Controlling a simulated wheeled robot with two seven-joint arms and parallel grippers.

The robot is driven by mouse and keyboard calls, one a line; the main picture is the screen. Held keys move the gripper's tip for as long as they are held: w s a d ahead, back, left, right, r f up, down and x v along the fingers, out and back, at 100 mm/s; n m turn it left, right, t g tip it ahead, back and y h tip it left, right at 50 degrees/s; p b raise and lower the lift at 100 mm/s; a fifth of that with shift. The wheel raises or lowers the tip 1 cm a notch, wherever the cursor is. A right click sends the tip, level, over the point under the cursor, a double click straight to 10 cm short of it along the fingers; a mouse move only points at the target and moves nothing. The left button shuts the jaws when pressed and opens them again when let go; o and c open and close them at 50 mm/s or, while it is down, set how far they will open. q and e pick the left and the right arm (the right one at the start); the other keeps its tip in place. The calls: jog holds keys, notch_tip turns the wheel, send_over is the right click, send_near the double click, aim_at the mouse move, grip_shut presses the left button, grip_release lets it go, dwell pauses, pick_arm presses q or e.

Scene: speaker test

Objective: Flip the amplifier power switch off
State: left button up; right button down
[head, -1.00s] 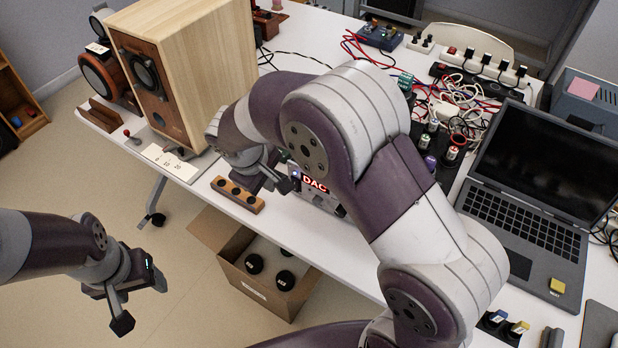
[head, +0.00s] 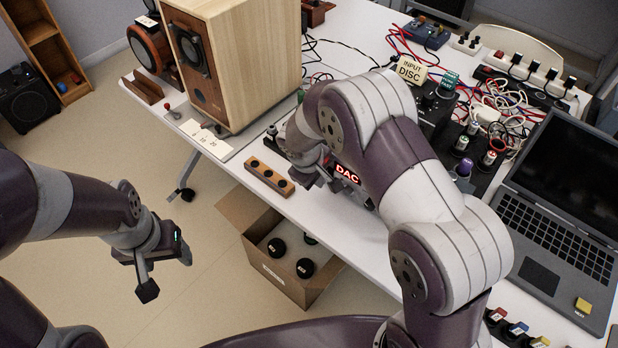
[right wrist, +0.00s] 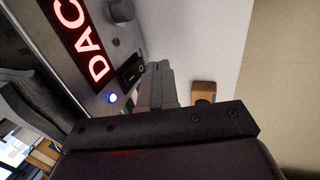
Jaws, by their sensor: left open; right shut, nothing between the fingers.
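The amplifier, a metal box with a red lit DAC display (head: 347,174), stands near the table's front edge, mostly hidden behind my right arm in the head view. In the right wrist view its panel shows the DAC display (right wrist: 82,40), a round knob (right wrist: 120,10), a black rocker switch (right wrist: 131,70) and a lit blue light (right wrist: 112,98). My right gripper (head: 318,179) is shut and empty in front of the panel. Its fingers (right wrist: 161,84) are just beside the switch; I cannot tell whether they touch. My left gripper (head: 166,272) is open and empty, off the table.
A wooden block with dark holes (head: 269,178) lies left of my right gripper. A large wooden speaker (head: 250,65) stands behind it. An open cardboard box (head: 262,262) stands on the floor below. A laptop (head: 550,215) and tangled cables (head: 500,120) fill the table's right side.

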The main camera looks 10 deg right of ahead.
jog(key=shift+w+d, duration=0.35)
jog(key=shift+d, duration=0.15)
jog(key=shift+f, duration=0.15)
jog(key=shift+w+d+f+b, duration=0.15)
jog(key=shift+d+f+b, duration=0.1)
jog(key=shift+f+b, duration=0.1)
jog(key=shift+r+p, duration=0.9)
jog(key=shift+r, duration=0.2)
jog(key=shift+a, duration=0.15)
